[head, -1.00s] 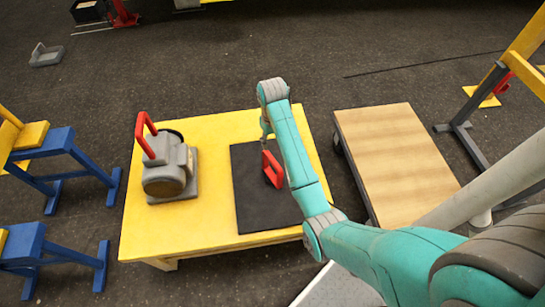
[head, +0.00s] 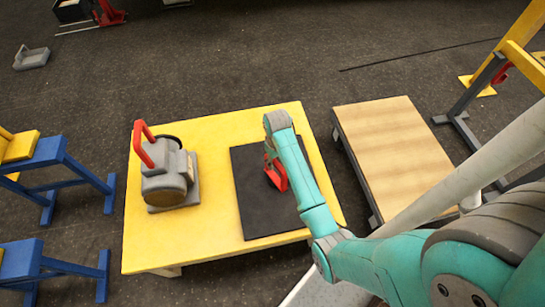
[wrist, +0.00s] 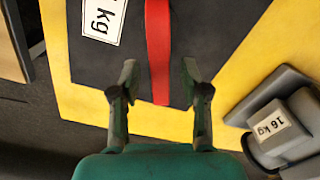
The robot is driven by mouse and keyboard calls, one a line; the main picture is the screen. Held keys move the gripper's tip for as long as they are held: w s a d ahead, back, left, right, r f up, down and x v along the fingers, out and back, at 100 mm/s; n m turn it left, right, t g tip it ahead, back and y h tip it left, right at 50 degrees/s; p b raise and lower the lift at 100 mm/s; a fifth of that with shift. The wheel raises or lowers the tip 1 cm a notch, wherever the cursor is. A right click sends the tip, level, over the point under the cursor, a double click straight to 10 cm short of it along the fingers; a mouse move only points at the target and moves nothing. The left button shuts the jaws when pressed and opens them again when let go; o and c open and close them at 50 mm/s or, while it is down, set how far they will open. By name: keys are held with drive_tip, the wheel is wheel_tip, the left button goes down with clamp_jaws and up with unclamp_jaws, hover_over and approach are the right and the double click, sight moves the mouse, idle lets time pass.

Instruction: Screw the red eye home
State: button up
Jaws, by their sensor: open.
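A red loop (head: 278,180) stands on a flat black slab (head: 255,217) on the yellow table. In the wrist view the loop (wrist: 158,40) appears as a red bar on the slab (wrist: 200,20), which carries a white "kg" label (wrist: 103,18). A second red loop (head: 142,136) stands on a grey body (head: 168,182) at the table's left. I cannot tell which loop is the red eye. My gripper (wrist: 159,78) is open and empty, one finger on each side of the slab's loop. I cannot tell whether they touch it. In the head view my arm partly hides this loop.
The yellow table (head: 150,240) has bare room between slab and grey body, labelled "16 kg" (wrist: 270,127). A wood-topped cart (head: 390,150) stands at the right. Blue trestles (head: 60,155) stand left and a yellow and grey frame (head: 490,85) far right.

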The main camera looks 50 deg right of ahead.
drive_tip(key=shift+f, duration=0.2)
drive_tip(key=shift+c, duration=0.3)
clamp_jaws()
drive_tip(key=shift+m, duration=2.4)
drive_tip(key=shift+o, duration=0.3)
unclamp_jaws()
